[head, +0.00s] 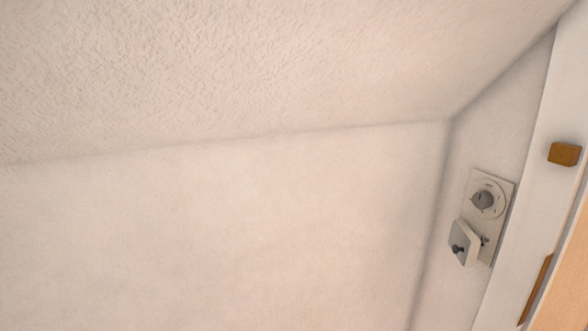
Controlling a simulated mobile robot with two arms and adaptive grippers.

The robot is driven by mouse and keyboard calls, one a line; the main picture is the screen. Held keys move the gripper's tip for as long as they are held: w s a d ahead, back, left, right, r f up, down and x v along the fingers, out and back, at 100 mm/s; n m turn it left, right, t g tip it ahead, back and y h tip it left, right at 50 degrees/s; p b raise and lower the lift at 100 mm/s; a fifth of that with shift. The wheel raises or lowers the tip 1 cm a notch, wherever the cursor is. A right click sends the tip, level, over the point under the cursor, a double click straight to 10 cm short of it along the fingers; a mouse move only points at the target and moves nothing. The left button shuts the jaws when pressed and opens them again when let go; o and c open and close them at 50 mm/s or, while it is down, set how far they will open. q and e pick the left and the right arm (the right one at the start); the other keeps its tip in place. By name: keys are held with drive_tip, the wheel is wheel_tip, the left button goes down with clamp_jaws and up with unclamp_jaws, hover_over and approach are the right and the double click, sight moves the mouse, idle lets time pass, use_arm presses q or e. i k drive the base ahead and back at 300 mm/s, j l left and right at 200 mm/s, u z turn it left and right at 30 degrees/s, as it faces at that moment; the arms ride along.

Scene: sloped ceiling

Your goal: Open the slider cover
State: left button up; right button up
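A pale wall panel (497,219) is mounted on the narrow wall at the right, tilted in the picture. A round grey dial (482,199) sits on its upper part. A small dark part (485,240) shows on the panel just right of the cover. I cannot tell whether this cover slides or how far open it is. Neither of my grippers is in view.
A sloped textured ceiling fills the top, above a bare wall. At the right are a white frame (562,100), a brown block (564,154) on it, a brown strip (536,287) and an orange-tan surface (567,285). The space before the left wall looks clear.

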sight(458, 240)
drive_tip(key=i+l+z, duration=0.15)
drive_tip(key=l, duration=0.25)
drive_tip(key=i+l+z, duration=0.15)
drive_tip(key=l, duration=0.25)
drive_tip(key=i+l+z, duration=0.15)
drive_tip(key=i+l, duration=0.15)
